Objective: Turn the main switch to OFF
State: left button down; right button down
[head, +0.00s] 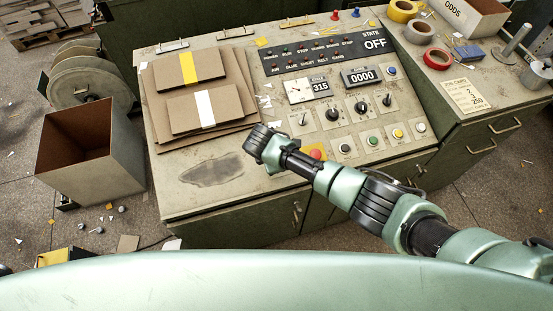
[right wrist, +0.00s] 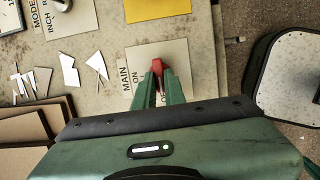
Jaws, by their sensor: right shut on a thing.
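The main switch's red handle (right wrist: 157,66) shows in the right wrist view on a pale plate (right wrist: 178,52) marked MAIN, ON and a partly hidden word starting with O. My right gripper (right wrist: 158,76) has its two green fingers closed on the handle. I cannot tell exactly which mark the handle points to. In the head view my right gripper (head: 264,148) is over the front middle of the sloped panel, and the switch is hidden beneath it. The state display (head: 375,43) reads OFF. My left gripper is not in view.
A red mushroom button (head: 316,154) sits close to my right wrist. Knobs, small buttons, a dial (head: 298,91) and a counter (head: 361,76) lie behind it. Greyboard stacks (head: 160,105) lie left on the desk. An open bin (head: 90,155) stands at the left on the floor.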

jog(key=shift+s+d+f, duration=0.25)
jog(key=shift+d+f, duration=0.1)
jog(key=c, duration=1.5)
grip_release()
jog(key=shift+s+r, duration=0.1)
jog(key=shift+r, duration=0.05)
jog(key=shift+w+a, duration=0.2)
jog(key=shift+w, duration=0.25)
jog(key=v, duration=0.7)
jog(key=shift+s+r, duration=0.1)
jog(key=shift+r, duration=0.25)
